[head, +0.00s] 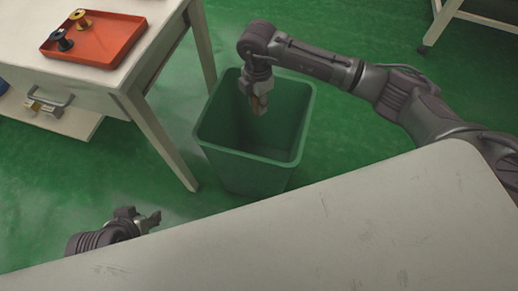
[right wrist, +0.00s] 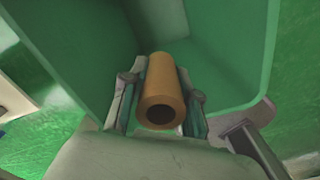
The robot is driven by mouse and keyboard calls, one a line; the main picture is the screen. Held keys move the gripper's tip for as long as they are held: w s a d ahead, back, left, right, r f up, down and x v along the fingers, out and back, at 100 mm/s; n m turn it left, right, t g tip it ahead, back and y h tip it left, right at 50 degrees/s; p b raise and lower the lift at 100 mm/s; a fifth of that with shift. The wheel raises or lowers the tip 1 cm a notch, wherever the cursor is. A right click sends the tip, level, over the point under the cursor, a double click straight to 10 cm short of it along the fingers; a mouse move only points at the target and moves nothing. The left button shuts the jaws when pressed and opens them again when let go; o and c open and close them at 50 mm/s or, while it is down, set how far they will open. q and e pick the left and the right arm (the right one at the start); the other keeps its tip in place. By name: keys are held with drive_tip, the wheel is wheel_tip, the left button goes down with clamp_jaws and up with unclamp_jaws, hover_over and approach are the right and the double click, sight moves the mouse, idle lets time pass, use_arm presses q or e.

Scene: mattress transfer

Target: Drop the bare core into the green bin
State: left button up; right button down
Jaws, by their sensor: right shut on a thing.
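The bare core (right wrist: 166,88) is a tan, hollow cylinder held between the fingers of my right gripper (right wrist: 160,108) in the right wrist view. In the head view my right gripper (head: 260,100) points down over the opening of the green bin (head: 246,170), and a small brownish part of the core shows between its fingers. The bin's green inner walls also fill the background of the right wrist view (right wrist: 225,45). My left gripper (head: 140,218) is low at the left, beyond the pale surface's edge, with its fingers apart and nothing visible between them.
A white table (head: 120,82) at upper left carries an orange tray (head: 95,42) with a gold spool (head: 80,19) and a dark spool (head: 62,40). A pale surface (head: 340,235) fills the foreground. Green floor is open around the bin.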

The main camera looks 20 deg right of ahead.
drive_tip(key=shift+f, duration=0.15)
drive_tip(key=c, duration=0.8)
unclamp_jaws()
wheel_tip(320, 180, up, 12)
drive_tip(key=shift+r, duration=0.1)
